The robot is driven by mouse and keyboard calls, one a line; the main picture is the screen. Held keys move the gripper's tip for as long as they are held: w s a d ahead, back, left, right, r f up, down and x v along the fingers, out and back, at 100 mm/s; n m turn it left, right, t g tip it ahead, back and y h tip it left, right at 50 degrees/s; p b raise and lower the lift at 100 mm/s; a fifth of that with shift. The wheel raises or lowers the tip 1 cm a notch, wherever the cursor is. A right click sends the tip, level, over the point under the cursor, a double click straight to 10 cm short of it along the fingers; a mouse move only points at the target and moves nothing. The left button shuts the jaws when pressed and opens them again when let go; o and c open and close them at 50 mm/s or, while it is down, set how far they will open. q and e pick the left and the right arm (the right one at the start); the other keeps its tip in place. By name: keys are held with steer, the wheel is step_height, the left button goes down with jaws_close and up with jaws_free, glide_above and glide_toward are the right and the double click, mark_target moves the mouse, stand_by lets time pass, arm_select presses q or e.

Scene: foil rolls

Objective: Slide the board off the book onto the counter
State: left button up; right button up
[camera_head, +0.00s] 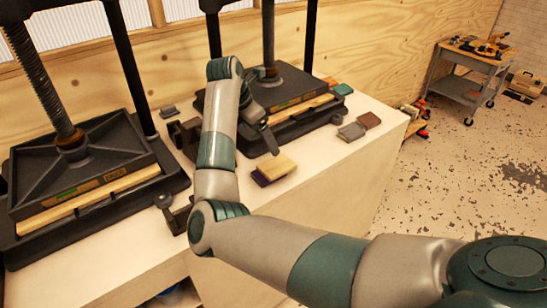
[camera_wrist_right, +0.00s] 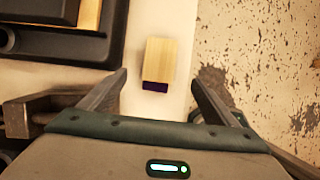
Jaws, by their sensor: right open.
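A pale wooden board (camera_head: 277,166) lies on top of a dark purple book (camera_head: 262,180) on the counter (camera_head: 325,185), near the counter's front edge. In the right wrist view the board (camera_wrist_right: 160,59) covers most of the book, and a purple strip of the book (camera_wrist_right: 156,86) shows at the board's near end. My right gripper (camera_head: 262,140) is open and empty, above the counter just behind the board. In the right wrist view its fingers (camera_wrist_right: 158,80) point toward the board from either side, apart from it. My left gripper is not in view.
Two black book presses stand on the counter, one at left (camera_head: 85,165) and one behind my right gripper (camera_head: 290,85). Dark metal brackets (camera_head: 185,138) stand between them. Small grey and brown blocks (camera_head: 352,131) lie to the right. Counter around the board's right is bare.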

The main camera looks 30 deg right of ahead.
mark_target(277, 164)
steer(key=p+x, duration=0.3)
steer(key=x, duration=0.8)
steer(key=shift+d+f+p, duration=0.1)
steer(key=shift+f+p, duration=0.15)
steer(key=shift+p, duration=0.15)
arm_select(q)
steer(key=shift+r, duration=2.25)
arm_select(e)
steer(key=shift+d+f, duration=0.15)
steer(key=shift+f, duration=0.4)
steer(key=shift+c, duration=0.4)
steer(key=c, duration=1.1)
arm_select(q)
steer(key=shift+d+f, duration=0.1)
arm_select(e)
steer(key=shift+d, duration=0.1)
